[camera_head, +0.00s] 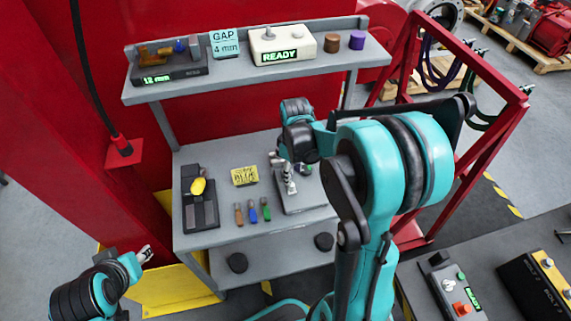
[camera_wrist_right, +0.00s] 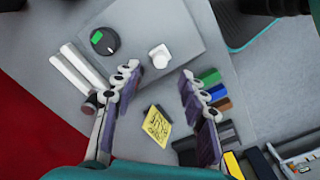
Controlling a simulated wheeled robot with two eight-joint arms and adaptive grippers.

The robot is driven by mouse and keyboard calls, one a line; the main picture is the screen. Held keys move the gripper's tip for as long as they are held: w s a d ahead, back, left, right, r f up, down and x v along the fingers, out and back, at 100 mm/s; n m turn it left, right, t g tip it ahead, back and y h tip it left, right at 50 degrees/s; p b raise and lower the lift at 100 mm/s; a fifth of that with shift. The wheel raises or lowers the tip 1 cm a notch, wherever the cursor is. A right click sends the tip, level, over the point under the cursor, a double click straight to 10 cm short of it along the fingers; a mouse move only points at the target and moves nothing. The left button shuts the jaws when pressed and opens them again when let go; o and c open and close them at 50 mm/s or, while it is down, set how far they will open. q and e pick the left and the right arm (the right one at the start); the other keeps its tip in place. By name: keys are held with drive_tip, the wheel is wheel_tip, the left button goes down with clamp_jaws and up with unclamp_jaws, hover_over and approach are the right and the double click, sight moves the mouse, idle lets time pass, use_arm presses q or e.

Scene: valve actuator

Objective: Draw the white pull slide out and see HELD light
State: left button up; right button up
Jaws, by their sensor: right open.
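In the right wrist view a white knob (camera_wrist_right: 160,57) stands on a light grey plate (camera_wrist_right: 185,25), beside a round black dial with a green mark (camera_wrist_right: 104,40). I cannot tell whether this knob is the pull slide. My right gripper (camera_wrist_right: 159,76) is open and empty above the plate, with the knob showing between its fingertips. In the head view, my right gripper (camera_head: 283,174) hangs over the grey plate (camera_head: 312,202) and partly hides it. My left gripper (camera_head: 146,254) is at the lower left, away from the bench. No display reading HELD shows.
A yellow note (camera_head: 244,176), several coloured-handled tools (camera_head: 252,211) and a black fixture (camera_head: 200,212) lie left of the plate. A white box reading READY (camera_head: 280,46) stands on the shelf above. A panel with a white knob (camera_head: 447,284) is at lower right.

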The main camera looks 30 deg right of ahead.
sight(292, 186)
wheel_tip(292, 186, down, 8)
drive_tip(key=shift+r+b, duration=0.25)
drive_tip(key=shift+b, duration=0.85)
clamp_jaws()
